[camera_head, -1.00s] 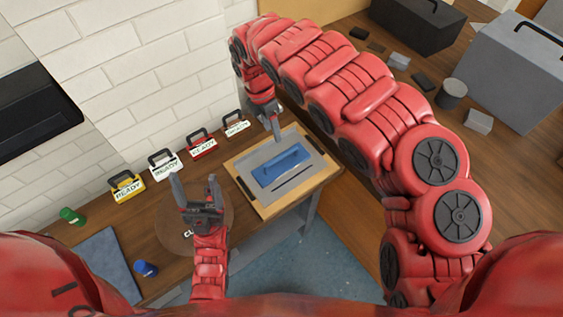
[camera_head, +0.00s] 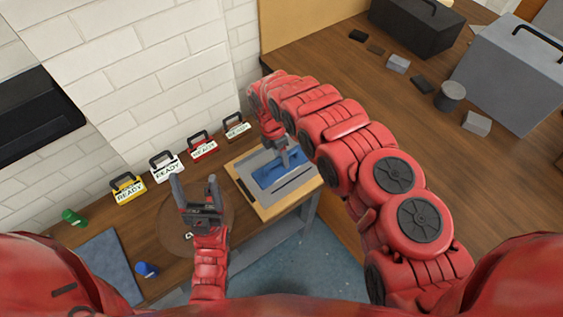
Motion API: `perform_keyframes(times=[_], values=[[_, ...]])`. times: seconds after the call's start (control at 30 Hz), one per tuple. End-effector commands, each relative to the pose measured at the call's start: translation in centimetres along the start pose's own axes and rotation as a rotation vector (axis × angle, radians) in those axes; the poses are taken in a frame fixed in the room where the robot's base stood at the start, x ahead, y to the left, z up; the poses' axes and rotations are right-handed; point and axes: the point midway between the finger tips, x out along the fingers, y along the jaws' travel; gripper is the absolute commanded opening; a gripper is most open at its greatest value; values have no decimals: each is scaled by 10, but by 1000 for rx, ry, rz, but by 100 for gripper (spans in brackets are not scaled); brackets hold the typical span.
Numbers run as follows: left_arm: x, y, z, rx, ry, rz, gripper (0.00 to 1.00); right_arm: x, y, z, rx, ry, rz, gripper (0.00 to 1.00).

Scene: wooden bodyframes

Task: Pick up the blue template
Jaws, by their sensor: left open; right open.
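The blue template (camera_head: 269,176) lies on a grey plate (camera_head: 251,165) on a light wooden board (camera_head: 263,207) at the table's right end. My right gripper (camera_head: 284,165) points down over the template, and its arm hides the template's right part and the board's far side. Its fingers look small and partly blurred; I cannot tell whether they touch the template. My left gripper (camera_head: 197,190) is open and empty, fingers pointing up, over a round brown disc (camera_head: 172,225) left of the board.
Several small boxes marked READY, such as the yellow one (camera_head: 129,190), stand along the wall. A green item (camera_head: 73,217), a blue item (camera_head: 147,270) and a grey-blue mat (camera_head: 103,262) are at the left. A grey case (camera_head: 510,75) stands on the right-hand wooden surface.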

Motion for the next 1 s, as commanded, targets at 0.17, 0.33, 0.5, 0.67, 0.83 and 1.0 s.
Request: perform_keyframes(times=[0.17,0.33,0.5,0.67,0.83,1.0], values=[[7,0,-1,0,0,0,73,14,0,0,1,1,0,56],[6,0,-1,0,-1,0,73,16,0,0,1,-1,1,56],[6,0,-1,0,0,0,73,16,0,0,1,-1,1,50],[6,0,-1,0,0,0,73,16,0,0,1,-1,1,22],[6,0,-1,0,0,0,73,16,0,0,1,-1,1,0],[6,0,-1,0,0,0,73,16,0,0,1,0,1,0]])
